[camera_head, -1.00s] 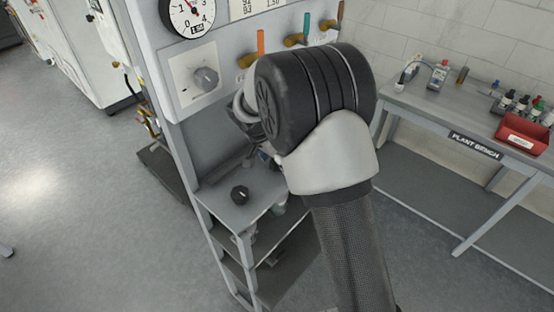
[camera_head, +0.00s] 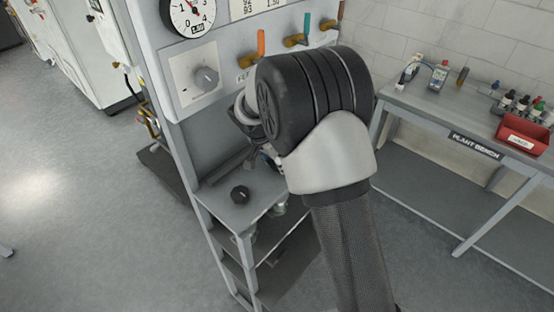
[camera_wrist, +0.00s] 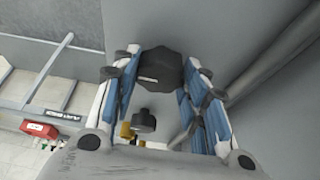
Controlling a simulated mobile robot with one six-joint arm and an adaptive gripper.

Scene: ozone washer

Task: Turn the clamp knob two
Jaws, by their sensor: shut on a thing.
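A dark lobed clamp knob (camera_wrist: 160,68) sits between the fingers of my gripper (camera_wrist: 158,78) in the wrist view. The blue-padded fingers are closed on it from left and right. In the head view my wrist and forearm hide this knob and most of my gripper. Whether the held knob is knob two cannot be read from any label.
A smaller dark round part (camera_wrist: 143,120) with brass beside it shows below the held knob. The panel above carries a grey dial (camera_head: 206,78), a gauge (camera_head: 192,14) and coloured-handled valves. The plant bench (camera_head: 440,115) with a red bin (camera_head: 523,134) stands right. Floor at left is clear.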

